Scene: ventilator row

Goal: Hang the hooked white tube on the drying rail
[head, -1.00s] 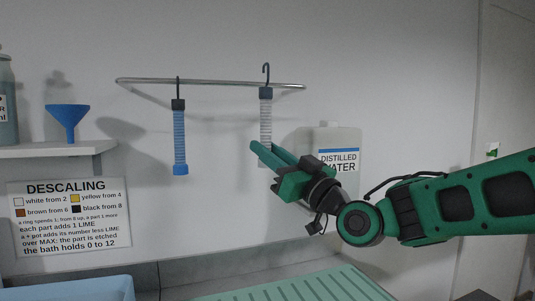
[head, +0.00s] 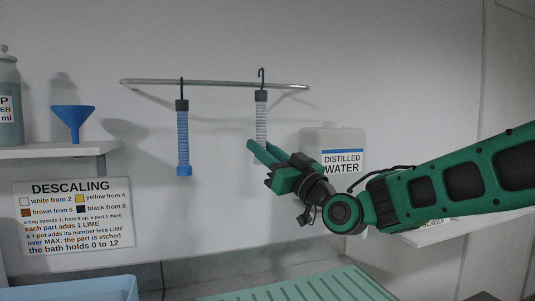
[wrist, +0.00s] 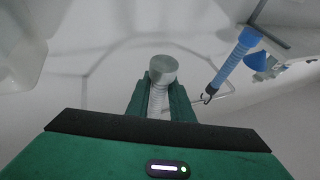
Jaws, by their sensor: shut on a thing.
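The hooked white tube (head: 261,122) is upright, with a dark cap and a black hook (head: 261,73) on top. My gripper (head: 256,150) is shut on its lower part. The hook's bend stands a little above the metal drying rail (head: 215,84), near the rail's right part; I cannot tell whether the hook is over the bar or in front of it. In the wrist view, the white tube's round end (wrist: 161,70) shows between the jaws. A blue tube (head: 183,140) hangs by its hook on the rail to the left; it also shows in the wrist view (wrist: 235,58).
A distilled water jug (head: 340,140) stands behind and right of my gripper. A shelf (head: 60,151) with a blue funnel (head: 72,120) and a bottle (head: 8,105) is at left, above a descaling sign (head: 75,215). A green ribbed mat (head: 310,288) and a blue tub (head: 75,290) lie below.

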